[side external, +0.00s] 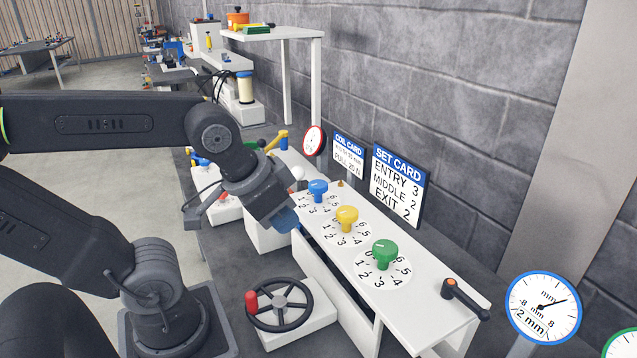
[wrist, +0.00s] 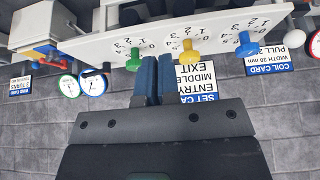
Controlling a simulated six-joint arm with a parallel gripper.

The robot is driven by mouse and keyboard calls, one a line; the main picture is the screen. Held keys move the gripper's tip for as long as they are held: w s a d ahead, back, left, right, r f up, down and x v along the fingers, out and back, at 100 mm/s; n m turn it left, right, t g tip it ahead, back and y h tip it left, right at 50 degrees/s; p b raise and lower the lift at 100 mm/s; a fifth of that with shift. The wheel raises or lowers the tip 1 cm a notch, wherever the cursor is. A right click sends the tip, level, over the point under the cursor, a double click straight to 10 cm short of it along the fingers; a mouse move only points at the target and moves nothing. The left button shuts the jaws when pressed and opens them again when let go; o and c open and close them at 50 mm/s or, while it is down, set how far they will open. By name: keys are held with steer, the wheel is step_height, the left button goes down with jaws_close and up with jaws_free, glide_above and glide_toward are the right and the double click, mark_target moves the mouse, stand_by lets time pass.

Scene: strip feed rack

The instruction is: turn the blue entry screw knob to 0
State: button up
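The blue entry screw knob (side external: 317,190) stands on a white numbered dial at the far end of a white rack, before the yellow knob (side external: 346,218) and green knob (side external: 384,254). Its exact setting is too small to read. The blue knob also shows in the wrist view (wrist: 246,45), right of the fingers. My gripper (side external: 287,222) is beside the rack's near edge, lower left of the blue knob and apart from it. In the wrist view my gripper's blue fingers (wrist: 158,62) are together and empty, pointing toward the rack between the green and yellow knobs.
A set card (side external: 398,185) reads entry 3, middle 2, exit 2; a coil card (side external: 349,152) stands beside it. A black handwheel (side external: 279,305) with a red handle is in front. A lever with an orange tip (side external: 464,298) is at the rack's near end.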

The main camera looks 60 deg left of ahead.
mark_target(316, 182)
steer(key=shift+o, duration=0.6)
steer(key=shift+w+a+r, duration=0.15)
steer(key=shift+w+r, duration=0.05)
steer(key=shift+r, duration=0.05)
steer(key=o, duration=0.6)
steer(key=w+a+r+n+g, duration=0.2)
steer(key=w+a+r+n, duration=0.3)
steer(key=w+n, duration=0.3)
steer(key=shift+a+r+n+g+y, duration=0.3)
steer(key=shift+a+n+g, duration=0.15)
steer(key=shift+a, duration=0.3)
steer(key=o, duration=0.4)
steer(key=w+a+n+g, duration=0.1)
steer(key=w+a+n, duration=0.1)
steer(key=a+n, duration=0.1)
steer(key=w+a+r+n, duration=0.1)
steer(key=w+a+n, duration=0.1)
steer(key=a+n, duration=0.1)
steer(key=w+a+r+n+g, duration=0.1)
steer(key=w+a+n, duration=0.1)
steer(key=a+n, duration=0.1)
steer(key=shift+a+g, duration=0.35)
steer(key=shift+o, duration=0.2)
step_height(316, 182, down, 14)
steer(key=shift+w+r, duration=0.1)
steer(key=shift+r, duration=0.1)
steer(key=shift+a, duration=0.1)
steer(key=shift+c, duration=0.3)
steer(key=c, duration=0.9)
